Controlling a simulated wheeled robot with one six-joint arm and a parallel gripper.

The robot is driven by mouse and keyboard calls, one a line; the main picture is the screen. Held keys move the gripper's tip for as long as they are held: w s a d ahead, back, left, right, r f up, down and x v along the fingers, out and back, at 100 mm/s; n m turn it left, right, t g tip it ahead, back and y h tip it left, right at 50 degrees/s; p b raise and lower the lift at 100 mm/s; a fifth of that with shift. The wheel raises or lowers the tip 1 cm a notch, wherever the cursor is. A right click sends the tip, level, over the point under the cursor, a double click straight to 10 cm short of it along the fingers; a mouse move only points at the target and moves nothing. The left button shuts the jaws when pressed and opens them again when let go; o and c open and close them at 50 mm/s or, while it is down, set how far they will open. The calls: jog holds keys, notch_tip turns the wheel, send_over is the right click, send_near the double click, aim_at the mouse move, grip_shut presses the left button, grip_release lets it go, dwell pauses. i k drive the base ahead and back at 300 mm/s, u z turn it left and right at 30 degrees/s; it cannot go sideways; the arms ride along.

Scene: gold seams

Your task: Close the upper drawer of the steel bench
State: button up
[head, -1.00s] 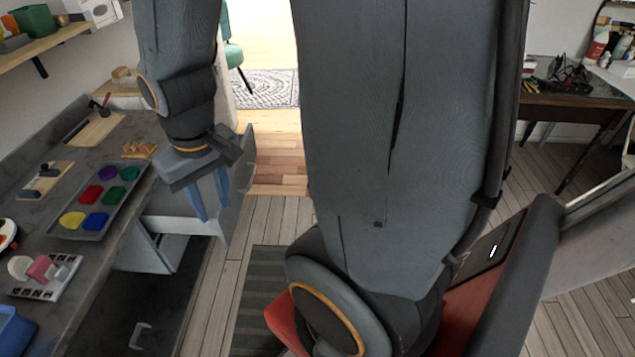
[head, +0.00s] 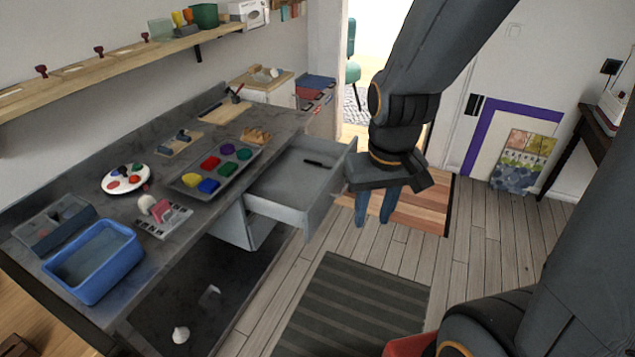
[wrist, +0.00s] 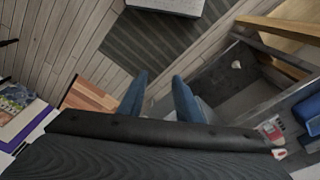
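The upper drawer (head: 283,205) of the steel bench (head: 120,215) stands pulled out, its grey box sticking out from under the benchtop. A small dark item (head: 319,164) lies inside it. My gripper (head: 374,222) hangs with its blue fingers pointing down, just outside the drawer's front panel and to its right in the head view. The fingers are apart with nothing between them. In the wrist view my gripper (wrist: 160,95) also shows its two fingers spread and empty. I cannot tell whether the gripper touches the drawer front.
On the benchtop are a paint tray (head: 213,170), a round palette (head: 126,179) and a blue bin (head: 93,261). A striped mat (head: 340,305) lies on the floor in front. A dark open space (head: 205,295) is under the bench.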

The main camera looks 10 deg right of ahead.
aim_at(292, 192)
jog(key=u, duration=0.1)
jog(key=i, duration=0.6)
jog(key=z, duration=0.25)
jog(key=k, duration=1.2)
jog(key=z, duration=0.65)
jog(key=i, duration=1.65)
jog(key=u, duration=0.9)
